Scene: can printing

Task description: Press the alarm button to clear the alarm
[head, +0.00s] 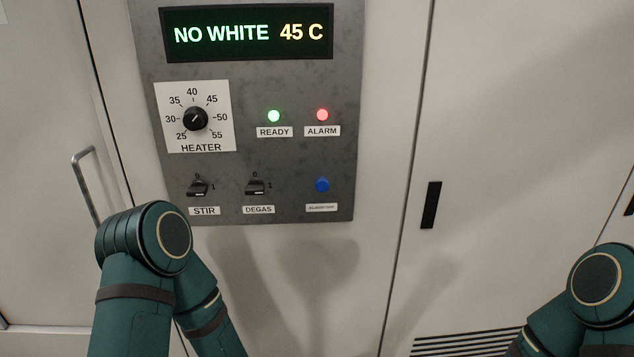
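The grey control panel (300,175) is mounted on the cabinet front. A blue button (322,185) sits at its lower right, above a small label too fine to read surely. The red lamp (322,115) above the ALARM label (322,131) is lit. The green lamp (274,116) above READY is lit too. The display (248,33) reads "NO WHITE 45 C". Both my arms show at the bottom, left and right, but only their elbows and links; neither gripper is in the picture. Nothing covers the blue button.
The heater knob (195,119) is at the panel's left. STIR (198,187) and DEGAS (256,187) switches sit below it. A metal door handle (84,185) stands out left of the panel. A dark slot (431,205) and vent (465,341) are at right.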

